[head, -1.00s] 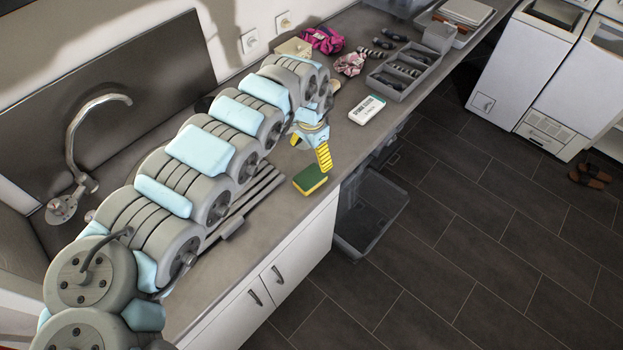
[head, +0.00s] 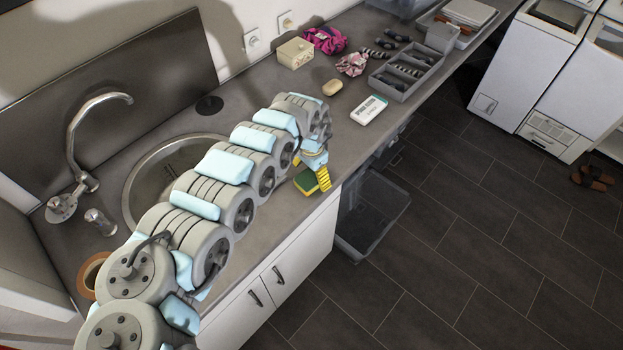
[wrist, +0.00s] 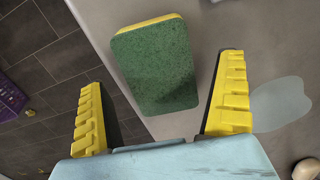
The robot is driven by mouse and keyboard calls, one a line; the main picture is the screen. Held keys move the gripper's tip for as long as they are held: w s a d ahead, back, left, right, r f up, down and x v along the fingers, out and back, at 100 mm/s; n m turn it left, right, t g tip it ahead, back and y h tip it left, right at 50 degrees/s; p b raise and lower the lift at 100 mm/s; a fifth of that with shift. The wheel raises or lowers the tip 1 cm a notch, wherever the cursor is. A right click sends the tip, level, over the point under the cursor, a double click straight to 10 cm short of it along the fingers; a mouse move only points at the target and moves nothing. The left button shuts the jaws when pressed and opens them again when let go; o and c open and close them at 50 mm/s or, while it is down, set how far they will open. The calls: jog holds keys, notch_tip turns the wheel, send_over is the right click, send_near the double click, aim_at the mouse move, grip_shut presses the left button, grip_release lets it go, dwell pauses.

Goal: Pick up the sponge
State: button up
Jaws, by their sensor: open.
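The sponge (head: 307,182) lies on the grey counter (head: 272,213) near its front edge, partly hidden by my gripper in the head view. In the wrist view the sponge (wrist: 158,65) shows its green scouring side up, with a yellow layer along its far edge. My gripper (wrist: 163,95) is open and empty, with one yellow finger on each side of the picture. The sponge is ahead of the fingers and between their lines, with its near end reaching toward the gap. In the head view my gripper (head: 316,178) is right at the sponge.
A sink (head: 150,170) is at the left. A soap bar (head: 333,88), a white-and-green box (head: 368,110), a beige box (head: 295,53) and a grey divided tray (head: 405,75) stand farther back. The counter's front edge drops to the floor close by the sponge.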

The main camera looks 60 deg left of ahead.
jog(key=shift+f, duration=1.05)
jog(key=c, duration=0.8)
jog(key=shift+r, duration=0.15)
